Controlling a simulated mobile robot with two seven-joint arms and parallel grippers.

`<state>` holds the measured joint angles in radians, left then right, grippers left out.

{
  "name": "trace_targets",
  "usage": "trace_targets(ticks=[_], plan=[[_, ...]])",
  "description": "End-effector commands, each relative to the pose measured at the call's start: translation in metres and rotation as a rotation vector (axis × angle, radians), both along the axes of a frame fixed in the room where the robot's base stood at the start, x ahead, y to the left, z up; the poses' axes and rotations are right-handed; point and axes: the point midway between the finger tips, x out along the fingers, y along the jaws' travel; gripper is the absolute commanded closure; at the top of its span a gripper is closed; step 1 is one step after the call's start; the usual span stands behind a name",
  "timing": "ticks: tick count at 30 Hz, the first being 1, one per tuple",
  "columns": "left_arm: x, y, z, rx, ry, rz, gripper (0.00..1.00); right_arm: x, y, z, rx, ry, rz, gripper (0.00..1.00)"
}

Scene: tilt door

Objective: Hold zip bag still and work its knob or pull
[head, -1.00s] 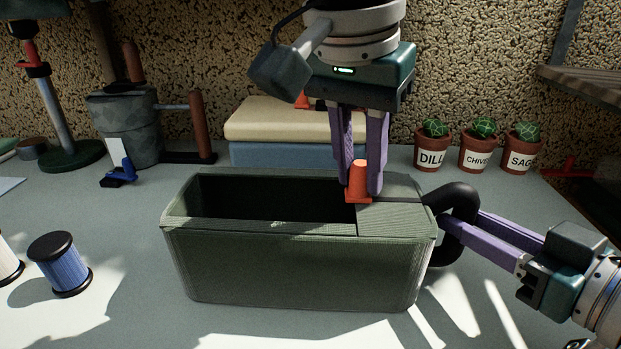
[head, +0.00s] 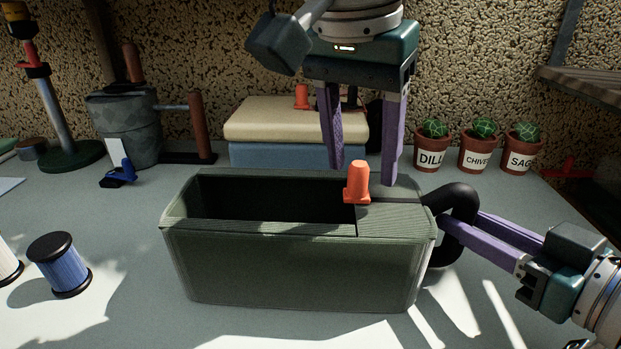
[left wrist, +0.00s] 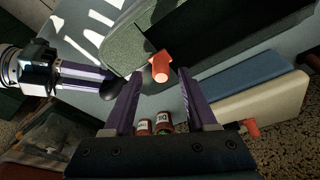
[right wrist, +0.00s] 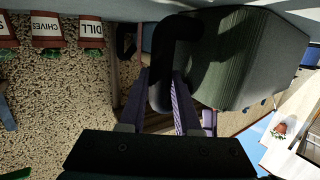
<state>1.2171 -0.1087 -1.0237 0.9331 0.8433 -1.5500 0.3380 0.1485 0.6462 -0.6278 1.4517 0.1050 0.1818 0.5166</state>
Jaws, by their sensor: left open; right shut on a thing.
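The zip bag (head: 290,265) is a dark green box-shaped bag on the table. Its top is open on the left and covered by a ribbed flap at the right end. The orange pull (head: 358,182) stands upright at the flap's left edge; it also shows in the left wrist view (left wrist: 160,70). My left gripper (head: 362,172) is open, its fingers apart, just above and behind the pull. My right gripper (head: 475,232) is shut on the black loop handle (head: 457,195) at the bag's right end. The handle also shows in the right wrist view (right wrist: 172,45).
Folded cream and blue cloths (head: 260,125) lie behind the bag, with a second orange piece (head: 302,97) on or behind them. Potted plants (head: 475,152) stand at the back right. A blue spool (head: 59,263) stands at the left. The table in front is clear.

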Motion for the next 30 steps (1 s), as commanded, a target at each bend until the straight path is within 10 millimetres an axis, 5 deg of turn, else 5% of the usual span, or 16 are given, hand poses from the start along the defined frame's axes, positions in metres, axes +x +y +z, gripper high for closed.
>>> trace_targets(ticks=[16, 30], plan=[[0.0, 0.0, 0.048, -0.001, -0.002, 0.0, 0.43, 0.0, 0.0, -0.001, -0.003, 0.002, 0.0, 1.0], [0.0, 0.0, 0.056, 0.0, 0.0, 0.0, 0.43, 0.0, 0.0, -0.001, -0.003, 0.002, 0.0, 1.0]])
